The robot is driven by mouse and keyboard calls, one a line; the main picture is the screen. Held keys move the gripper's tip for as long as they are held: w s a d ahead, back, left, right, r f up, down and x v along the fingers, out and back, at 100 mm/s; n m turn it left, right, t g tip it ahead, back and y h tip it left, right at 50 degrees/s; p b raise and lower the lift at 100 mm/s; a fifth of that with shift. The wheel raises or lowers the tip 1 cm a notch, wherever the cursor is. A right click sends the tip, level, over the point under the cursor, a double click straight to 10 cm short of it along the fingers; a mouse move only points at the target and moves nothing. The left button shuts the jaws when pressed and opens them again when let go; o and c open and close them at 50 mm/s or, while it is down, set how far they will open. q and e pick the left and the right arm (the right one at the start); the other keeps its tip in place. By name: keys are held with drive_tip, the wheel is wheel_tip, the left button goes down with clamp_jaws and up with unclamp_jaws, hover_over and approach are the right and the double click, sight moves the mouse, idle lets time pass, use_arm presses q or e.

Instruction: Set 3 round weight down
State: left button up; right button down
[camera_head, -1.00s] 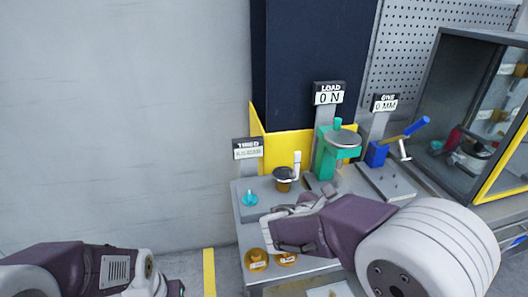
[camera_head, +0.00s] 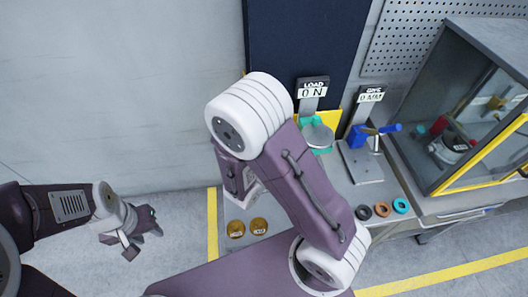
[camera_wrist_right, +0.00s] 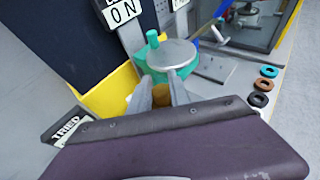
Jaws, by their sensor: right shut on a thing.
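Two brass round weights (camera_head: 236,229) (camera_head: 259,226) with pale labels lie side by side at the bench's front left. In the right wrist view, my right gripper (camera_wrist_right: 162,98) is shut on a brass piece (camera_wrist_right: 150,93), probably a round weight, mostly hidden by the fingers. It is in front of the green load stand (camera_wrist_right: 154,40) with its round metal plate (camera_wrist_right: 172,53). Whether the piece touches anything is unclear. In the head view my right arm hides that gripper. The plate also shows there (camera_head: 318,136). My left gripper (camera_head: 140,236) is open and empty, left of the bench.
The load display (camera_head: 312,91) reads 0 N. A blue gauge stand (camera_head: 361,136) is right of the load stand. Black (camera_head: 363,212), brown (camera_head: 381,209) and teal (camera_head: 400,205) rings lie at the front right edge. A glass-fronted cabinet (camera_head: 470,110) stands at the right.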

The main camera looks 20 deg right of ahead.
drive_tip(key=w+a+f, duration=0.1)
drive_tip(key=w+f, duration=0.1)
drive_tip(key=w, duration=0.1)
drive_tip(key=w+a+f+p, duration=0.1)
drive_tip(key=w+f, duration=0.1)
drive_tip(key=w, duration=0.2)
drive_tip(key=w+a+f+p, duration=0.1)
drive_tip(key=w+f, duration=0.2)
drive_tip(key=w, duration=0.1)
drive_tip(key=shift+a, duration=0.3)
wheel_tip(320, 180, down, 4)
drive_tip(key=shift+a+r+p, duration=0.1)
drive_tip(key=shift+r+p, duration=0.05)
drive_tip(key=shift+p, duration=0.7)
drive_tip(key=shift+w+f, duration=0.1)
drive_tip(key=shift+f, duration=0.15)
drive_tip(key=shift+f, duration=0.1)
drive_tip(key=c, duration=1.2)
unclamp_jaws()
drive_tip(key=shift+c, duration=0.2)
